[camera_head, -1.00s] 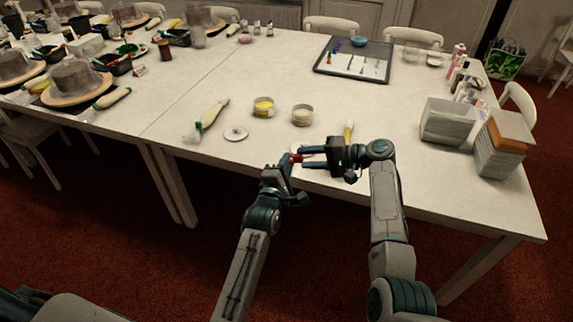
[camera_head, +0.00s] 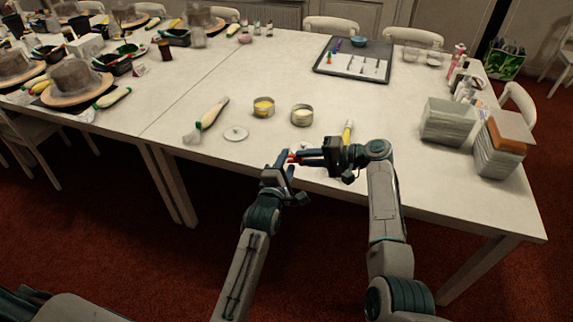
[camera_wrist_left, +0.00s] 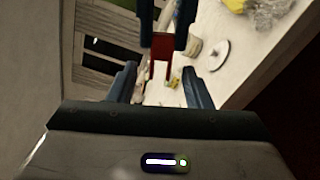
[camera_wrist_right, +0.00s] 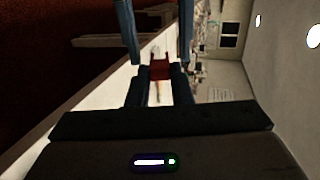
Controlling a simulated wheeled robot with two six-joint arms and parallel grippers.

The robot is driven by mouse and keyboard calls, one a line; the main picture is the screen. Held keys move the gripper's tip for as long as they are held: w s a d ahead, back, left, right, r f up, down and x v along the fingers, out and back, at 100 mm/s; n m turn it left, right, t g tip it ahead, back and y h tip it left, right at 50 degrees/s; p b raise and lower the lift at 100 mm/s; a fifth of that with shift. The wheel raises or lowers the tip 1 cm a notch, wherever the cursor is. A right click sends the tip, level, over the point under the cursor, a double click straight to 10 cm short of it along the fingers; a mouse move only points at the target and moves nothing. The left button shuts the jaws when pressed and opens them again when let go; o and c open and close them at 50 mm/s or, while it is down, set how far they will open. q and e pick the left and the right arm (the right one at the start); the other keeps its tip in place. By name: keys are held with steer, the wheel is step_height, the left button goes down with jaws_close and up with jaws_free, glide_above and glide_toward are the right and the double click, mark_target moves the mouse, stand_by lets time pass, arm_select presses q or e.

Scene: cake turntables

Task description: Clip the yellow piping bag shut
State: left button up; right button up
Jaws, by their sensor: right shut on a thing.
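A small red clip (camera_head: 292,157) is between my two grippers, above the table's front edge. My right gripper (camera_head: 300,156) is shut on it; the clip also shows between its fingertips in the right wrist view (camera_wrist_right: 160,69). My left gripper (camera_head: 283,158) is open around the clip's other side, its fingers apart in the left wrist view (camera_wrist_left: 163,82). A bag with a yellow part (camera_head: 347,132), apparently the yellow piping bag, lies behind my right gripper, which hides its lower part. Another, cream piping bag with a green end (camera_head: 212,114) lies at the left.
A tin with yellow contents (camera_head: 263,107), a tin with pale contents (camera_head: 302,115) and a round lid (camera_head: 235,134) stand mid-table. A dark tray (camera_head: 353,60) is at the back. Stacked boxes (camera_head: 447,122) stand at the right.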

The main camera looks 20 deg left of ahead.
arm_select(q)
steer(key=shift+s, duration=0.1)
steer(key=s, duration=0.7)
steer(key=shift+s, duration=0.4)
